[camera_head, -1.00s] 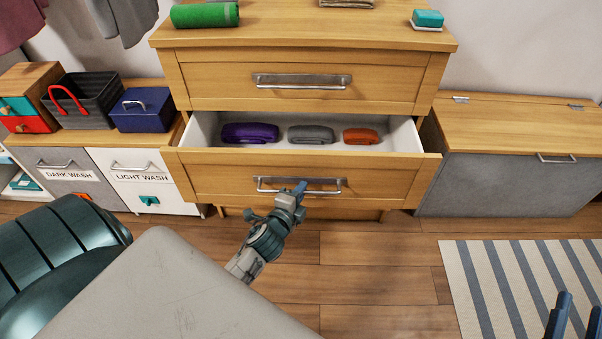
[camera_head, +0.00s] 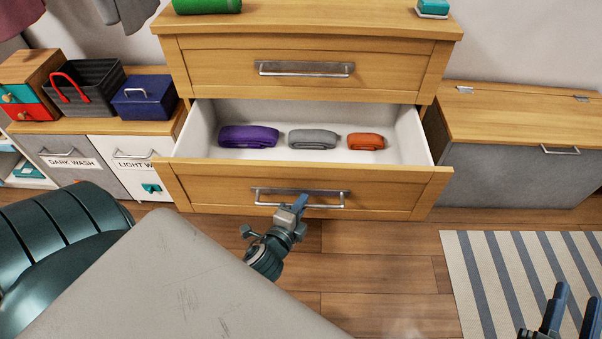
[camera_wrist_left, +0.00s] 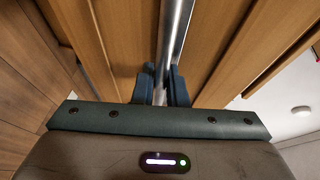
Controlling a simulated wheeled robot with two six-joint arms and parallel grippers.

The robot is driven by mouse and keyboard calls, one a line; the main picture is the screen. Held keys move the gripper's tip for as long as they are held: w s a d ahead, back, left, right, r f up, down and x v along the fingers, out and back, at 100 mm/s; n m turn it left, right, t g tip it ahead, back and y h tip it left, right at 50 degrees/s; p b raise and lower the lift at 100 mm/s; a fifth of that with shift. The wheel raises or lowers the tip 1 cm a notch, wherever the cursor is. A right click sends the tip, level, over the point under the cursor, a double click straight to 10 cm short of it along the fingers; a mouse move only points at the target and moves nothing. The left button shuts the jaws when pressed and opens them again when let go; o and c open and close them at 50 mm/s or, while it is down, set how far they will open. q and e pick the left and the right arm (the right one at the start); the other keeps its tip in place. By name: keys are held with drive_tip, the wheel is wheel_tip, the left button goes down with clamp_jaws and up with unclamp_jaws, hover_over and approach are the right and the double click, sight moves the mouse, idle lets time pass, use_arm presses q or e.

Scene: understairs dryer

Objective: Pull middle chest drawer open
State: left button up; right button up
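The middle chest drawer (camera_head: 380,190) stands open, with its white interior showing. A purple folded cloth (camera_head: 248,136), a grey one (camera_head: 313,139) and an orange one (camera_head: 366,142) lie inside in a row. My left gripper (camera_head: 298,203) is at the drawer's metal bar handle (camera_head: 325,206). In the left wrist view the handle (camera_wrist_left: 174,40) runs between the two blue fingers (camera_wrist_left: 162,84), which look closed around it. My right gripper (camera_head: 566,312) is at the lower right over the striped rug, its blue fingers apart and empty.
The upper drawer (camera_head: 300,85) is shut. A hamper with a wooden lid (camera_head: 520,120) stands to the right. The wash cabinets (camera_head: 135,165), a dark basket (camera_head: 90,87) and a blue box (camera_head: 144,99) are to the left. Wood floor and a striped rug (camera_head: 480,270) lie in front.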

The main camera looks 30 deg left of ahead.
use_arm(q)
drive_tip(key=o, duration=0.3)
drive_tip(key=shift+s, duration=0.1)
